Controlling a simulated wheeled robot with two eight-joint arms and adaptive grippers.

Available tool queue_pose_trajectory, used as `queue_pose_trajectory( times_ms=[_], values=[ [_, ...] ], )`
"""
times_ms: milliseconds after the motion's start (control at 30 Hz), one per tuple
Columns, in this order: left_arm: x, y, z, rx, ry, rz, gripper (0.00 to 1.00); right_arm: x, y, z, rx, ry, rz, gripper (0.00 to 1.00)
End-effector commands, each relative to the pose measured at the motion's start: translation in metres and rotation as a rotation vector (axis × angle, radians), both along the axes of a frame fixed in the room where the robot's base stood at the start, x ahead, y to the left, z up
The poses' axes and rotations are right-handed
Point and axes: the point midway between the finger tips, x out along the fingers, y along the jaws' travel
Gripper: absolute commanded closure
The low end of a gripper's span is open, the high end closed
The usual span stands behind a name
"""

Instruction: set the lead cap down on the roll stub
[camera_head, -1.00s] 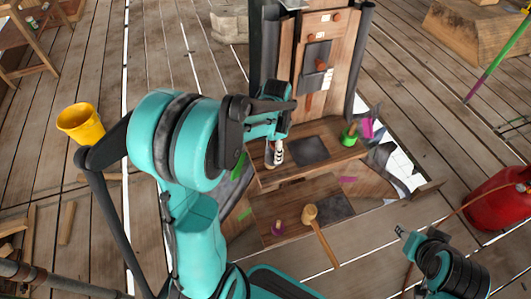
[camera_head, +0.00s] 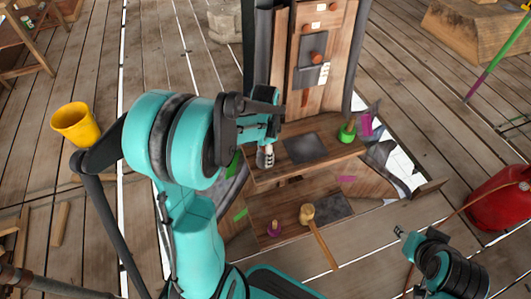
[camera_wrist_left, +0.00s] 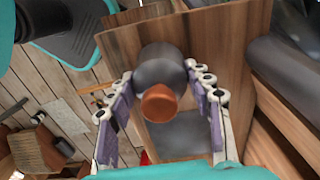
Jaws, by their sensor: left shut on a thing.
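The lead cap appears to be the dark grey cylinder (camera_wrist_left: 162,64) with an orange-brown knob (camera_wrist_left: 160,104) in the left wrist view. It sits between the fingers of my left gripper (camera_wrist_left: 160,82), which is shut on it. In the head view my left gripper (camera_head: 265,157) points down at the left end of the wooden ledge (camera_head: 335,148), and its fingers mostly hide the cap. I cannot pick out the roll stub; it may be hidden under the cap or gripper. My right gripper (camera_head: 400,232) is low at the right, away from the ledge, its jaws too small to judge.
An upright wooden panel (camera_head: 305,85) with knobs stands behind the ledge. A green-handled tool (camera_head: 347,132) stands at the ledge's right. A yellow bucket (camera_head: 76,124) and red container (camera_head: 500,198) stand on the floor.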

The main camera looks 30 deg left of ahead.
Motion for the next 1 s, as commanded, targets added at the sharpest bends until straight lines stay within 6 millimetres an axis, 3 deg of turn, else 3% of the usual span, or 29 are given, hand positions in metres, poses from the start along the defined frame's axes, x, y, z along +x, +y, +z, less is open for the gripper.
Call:
queue_pose_trajectory(
  times_ms=[33,67,100,533,1000],
  values=[
    [0.0,0.0,-0.003,0.0,0.0,0.0,1.0,0.0,0.0,-0.003,0.0,0.0,0.0,0.6],
    [0.0,0.0,-0.002,0.0,0.0,0.0,0.41,0.0,0.0,-0.002,0.0,0.0,0.0,0.6],
    [0.0,0.0,-0.002,0.0,0.0,0.0,0.31,0.0,0.0,-0.001,0.0,0.0,0.0,0.6],
    [0.0,0.0,0.006,0.0,0.0,0.0,0.28,0.0,0.0,0.005,0.0,0.0,0.0,0.6],
    [0.0,0.0,0.102,0.0,0.0,0.0,0.28,0.0,0.0,0.044,0.0,0.0,0.0,0.6]
  ],
)
